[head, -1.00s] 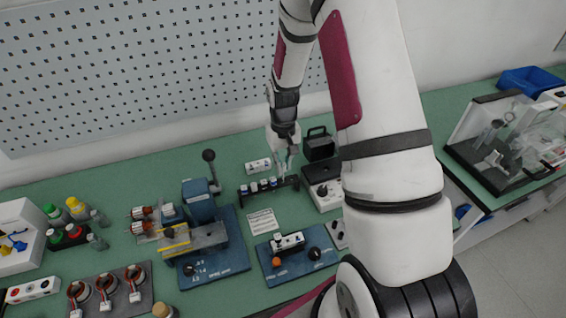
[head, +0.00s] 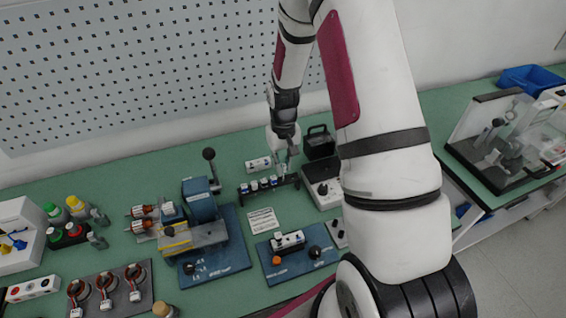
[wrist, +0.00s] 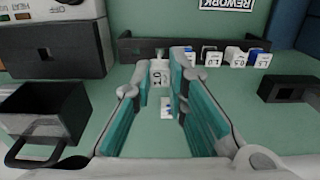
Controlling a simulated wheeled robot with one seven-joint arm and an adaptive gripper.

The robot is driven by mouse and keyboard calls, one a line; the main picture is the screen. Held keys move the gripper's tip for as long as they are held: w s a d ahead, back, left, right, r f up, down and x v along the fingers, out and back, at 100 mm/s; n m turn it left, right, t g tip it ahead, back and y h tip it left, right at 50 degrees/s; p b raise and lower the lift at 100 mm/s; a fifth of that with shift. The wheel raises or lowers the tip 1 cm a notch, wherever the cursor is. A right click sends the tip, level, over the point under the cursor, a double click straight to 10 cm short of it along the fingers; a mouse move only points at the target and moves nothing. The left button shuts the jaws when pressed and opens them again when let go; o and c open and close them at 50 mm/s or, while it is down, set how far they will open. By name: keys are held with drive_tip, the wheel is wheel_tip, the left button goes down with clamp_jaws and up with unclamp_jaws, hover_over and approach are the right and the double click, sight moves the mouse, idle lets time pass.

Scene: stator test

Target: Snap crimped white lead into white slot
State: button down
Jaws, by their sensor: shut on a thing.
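My gripper (wrist: 162,72) is shut on a white labelled piece (wrist: 160,75) at the black rack (wrist: 133,48); its small lettering is hard to read. I cannot tell whether it is clear of the rack. In the head view my gripper (head: 288,160) is at the right part of the rack (head: 292,182). Several white and blue labelled pieces (wrist: 236,57) stand in the rack beside the right finger. No lead end or white slot can be made out. A white block (head: 288,241) sits on a blue board (head: 318,262) in front of the rack.
A small white block (head: 259,164) lies behind the rack. A black open bin (wrist: 45,112) and a grey control box (head: 325,192) stand close by. A blue lever press (head: 202,205) is to the left. A white card (head: 263,221) lies in front.

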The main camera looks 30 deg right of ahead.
drive_tip(key=shift+f, duration=0.25)
idle(0.3)
drive_tip(key=shift+f+b, duration=0.3)
drive_tip(key=shift+f, duration=0.65)
drive_tip(key=shift+f, duration=0.1)
drive_tip(key=shift+f+b, duration=0.3)
drive_tip(key=shift+f, duration=0.55)
drive_tip(key=c, duration=1.5)
unclamp_jaws()
drive_tip(key=shift+r, duration=0.1)
wheel_tip(320, 180, up, 12)
drive_tip(key=shift+f, duration=0.1)
